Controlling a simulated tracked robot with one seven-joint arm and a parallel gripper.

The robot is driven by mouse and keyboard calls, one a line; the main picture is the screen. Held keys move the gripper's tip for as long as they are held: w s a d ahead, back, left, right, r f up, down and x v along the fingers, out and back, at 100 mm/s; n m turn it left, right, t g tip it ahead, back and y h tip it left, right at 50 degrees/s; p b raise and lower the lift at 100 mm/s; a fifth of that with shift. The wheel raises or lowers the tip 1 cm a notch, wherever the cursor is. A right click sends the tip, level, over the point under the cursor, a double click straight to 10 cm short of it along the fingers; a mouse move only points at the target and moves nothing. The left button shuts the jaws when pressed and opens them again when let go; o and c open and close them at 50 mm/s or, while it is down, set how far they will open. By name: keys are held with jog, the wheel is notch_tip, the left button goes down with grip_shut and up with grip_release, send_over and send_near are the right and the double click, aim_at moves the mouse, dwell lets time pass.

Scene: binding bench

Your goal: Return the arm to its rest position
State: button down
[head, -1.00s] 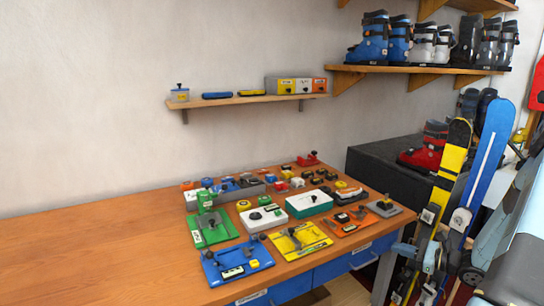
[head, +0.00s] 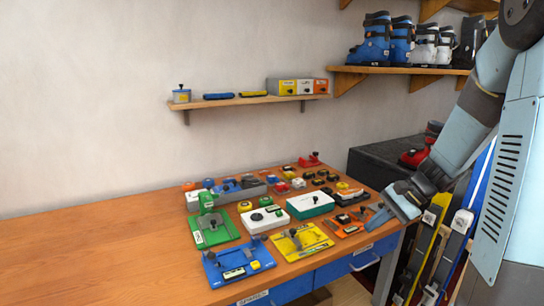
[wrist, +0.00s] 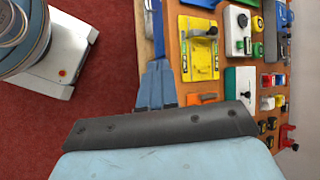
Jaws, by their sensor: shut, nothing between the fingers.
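My gripper (head: 370,222) is at the right end of the wooden bench (head: 110,240) in the head view, in front of the orange plate's right side. It is shut and empty. In the wrist view its blue-grey fingers (wrist: 157,85) lie together at the bench edge, beside the yellow plate (wrist: 199,48). My arm comes down from the upper right and hides part of the skis and boots behind it. Whether the fingers touch anything on the bench cannot be told.
The bench holds a blue plate (head: 238,263), a green plate (head: 214,231), a white box (head: 264,219), a teal-sided box (head: 310,204) and several small blocks. Skis (head: 428,245) lean beyond its right end. A wall shelf (head: 245,100) hangs behind. The bench's left half is clear.

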jog(key=s+a+r+n+t+h, duration=0.1)
jog(key=s+r+n+t+h, duration=0.1)
jog(key=s+r+n+h, duration=0.2)
jog(key=s+a+r+n+t+h, duration=0.2)
jog(key=s+r+n+h, duration=0.2)
jog(key=s+r, duration=0.6)
jog(key=s+n, duration=0.1)
jog(key=s, duration=0.2)
jog(key=shift+r+n+t, duration=0.4)
